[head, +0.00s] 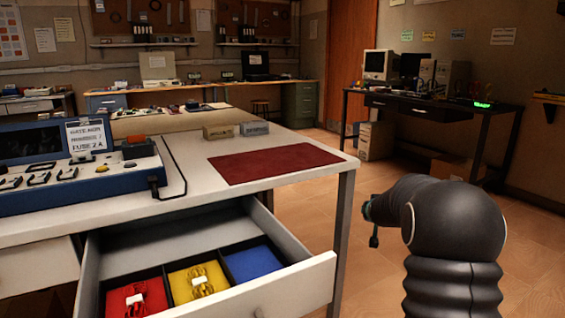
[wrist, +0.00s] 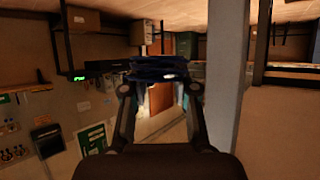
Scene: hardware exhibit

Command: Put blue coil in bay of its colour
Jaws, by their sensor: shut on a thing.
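My gripper (wrist: 160,88) is shut on the blue coil (wrist: 158,68), a dark blue bundle across the fingertips in the wrist view. In the head view my gripper is mostly hidden behind my arm, right of the table, and I cannot make out the coil there. The open drawer (head: 315,272) below the tabletop has three coloured bays. The red bay (head: 117,296) at left holds a red coil (head: 136,301). The yellow bay (head: 178,280) in the middle holds a yellow coil (head: 199,283). The blue bay (head: 252,263) at right is empty. My gripper is right of the drawer, apart from it.
The white table (head: 200,200) carries a blue console (head: 75,175), a red mat (head: 270,163) and two small label blocks (head: 219,131). A table leg (head: 343,225) stands between drawer and arm; a grey post (wrist: 228,80) is close in the wrist view. Floor at right is open.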

